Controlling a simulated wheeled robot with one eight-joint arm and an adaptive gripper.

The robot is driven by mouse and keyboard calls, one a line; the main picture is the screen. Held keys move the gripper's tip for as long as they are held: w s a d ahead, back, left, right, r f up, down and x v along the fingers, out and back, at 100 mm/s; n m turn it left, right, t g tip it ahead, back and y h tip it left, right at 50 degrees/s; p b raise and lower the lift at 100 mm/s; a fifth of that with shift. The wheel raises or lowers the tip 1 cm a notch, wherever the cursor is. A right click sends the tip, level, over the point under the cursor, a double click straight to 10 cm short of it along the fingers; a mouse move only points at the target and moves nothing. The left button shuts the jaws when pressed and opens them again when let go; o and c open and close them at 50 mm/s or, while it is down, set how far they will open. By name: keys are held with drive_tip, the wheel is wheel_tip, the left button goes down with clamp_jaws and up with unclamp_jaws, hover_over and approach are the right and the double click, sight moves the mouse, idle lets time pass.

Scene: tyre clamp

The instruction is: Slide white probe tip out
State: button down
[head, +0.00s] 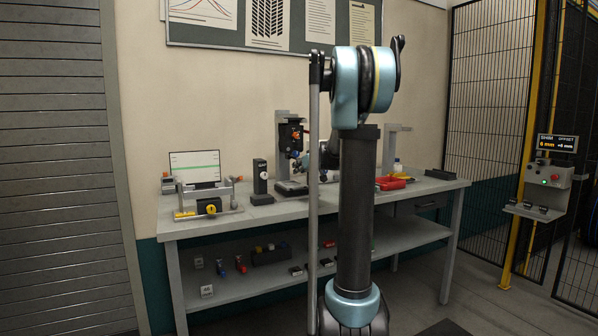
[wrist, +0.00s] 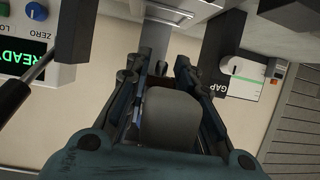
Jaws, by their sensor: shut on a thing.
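In the wrist view my gripper (wrist: 163,60) has its two fingers close together. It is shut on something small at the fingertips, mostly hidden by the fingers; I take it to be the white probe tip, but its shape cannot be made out. The fingertips are close to a pale grey fixture (wrist: 185,15) at the top of the view. In the head view the gripper is mostly hidden behind my arm, over the bench near a black measuring stand (head: 290,135).
The workbench (head: 235,223) carries a gauge fixture (head: 208,205) at left, a black block (head: 261,178) and a red tray (head: 391,183). The wrist view shows a box with a READY display (wrist: 22,57) at left and a block marked GAP (wrist: 243,78) at right.

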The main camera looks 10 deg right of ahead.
drive_tip(key=shift+s+d, duration=0.25)
drive_tip(key=shift+s, duration=0.5)
drive_tip(key=shift+s+d, duration=0.25)
drive_tip(key=shift+s, duration=0.45)
drive_tip(key=shift+s+d, duration=0.25)
drive_tip(key=shift+s, duration=0.5)
